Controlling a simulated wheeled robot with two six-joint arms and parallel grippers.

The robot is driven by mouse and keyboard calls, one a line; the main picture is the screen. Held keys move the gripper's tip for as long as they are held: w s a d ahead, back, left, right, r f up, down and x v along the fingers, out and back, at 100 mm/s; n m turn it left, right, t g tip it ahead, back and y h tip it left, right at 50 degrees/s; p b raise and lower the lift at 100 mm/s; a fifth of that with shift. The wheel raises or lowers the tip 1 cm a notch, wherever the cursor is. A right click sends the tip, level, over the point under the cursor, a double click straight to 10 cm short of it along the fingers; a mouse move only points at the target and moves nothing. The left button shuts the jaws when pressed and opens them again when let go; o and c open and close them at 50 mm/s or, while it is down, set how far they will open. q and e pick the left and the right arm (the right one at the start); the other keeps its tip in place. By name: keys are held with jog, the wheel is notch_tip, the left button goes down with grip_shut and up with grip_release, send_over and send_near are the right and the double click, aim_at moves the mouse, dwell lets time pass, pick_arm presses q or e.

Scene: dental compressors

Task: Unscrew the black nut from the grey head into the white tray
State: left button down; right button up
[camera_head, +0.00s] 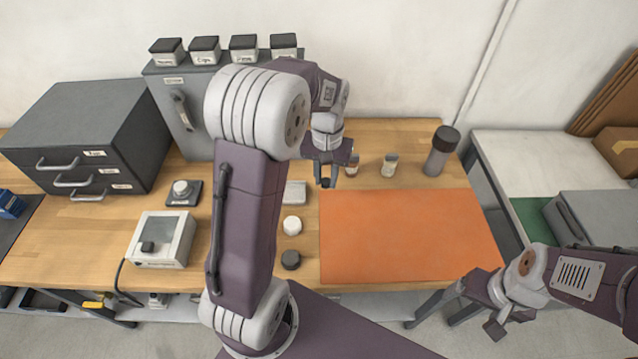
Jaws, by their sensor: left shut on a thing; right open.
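My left gripper (326,179) hangs over the back of the wooden bench, just behind the orange mat. It is shut on a small dark piece (327,183), which looks like the black nut, though it is too small to be sure. I cannot make out the grey head; it may be hidden by my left arm and gripper. A small pale grey-white flat piece (296,192) lies left of the gripper and may be the white tray. My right gripper (497,322) is open and empty at the lower right, in front of the bench.
The orange mat (405,235) is bare. A white round piece (292,225) and a dark one (291,260) stand left of it. Small jars (389,165) and a black-capped grey cylinder (440,152) stand behind it. A windowed box (162,240) and drawer unit (85,140) are left.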

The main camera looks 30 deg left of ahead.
pick_arm(q)
jog(key=shift+a+f, duration=0.15)
send_over(291, 194)
notch_tip(291, 194, down, 7)
jog(key=shift+a+r+p, duration=0.1)
jog(key=shift+a+p, duration=0.05)
jog(key=shift+p, duration=0.15)
jog(key=shift+f, duration=2.05)
jog(key=c, duration=1.2)
grip_release()
jog(key=shift+f, duration=0.1)
jog(key=shift+o, duration=0.2)
notch_tip(291, 194, up, 12)
jog(key=s+d+f+m, duration=0.1)
jog(key=s+d+f, duration=0.1)
jog(key=s+d, duration=0.4)
jog(key=s+d+f+m+t, duration=0.1)
jog(key=s+d, duration=0.5)
jog(key=d, duration=0.5)
jog(key=shift+s+f+p, duration=0.35)
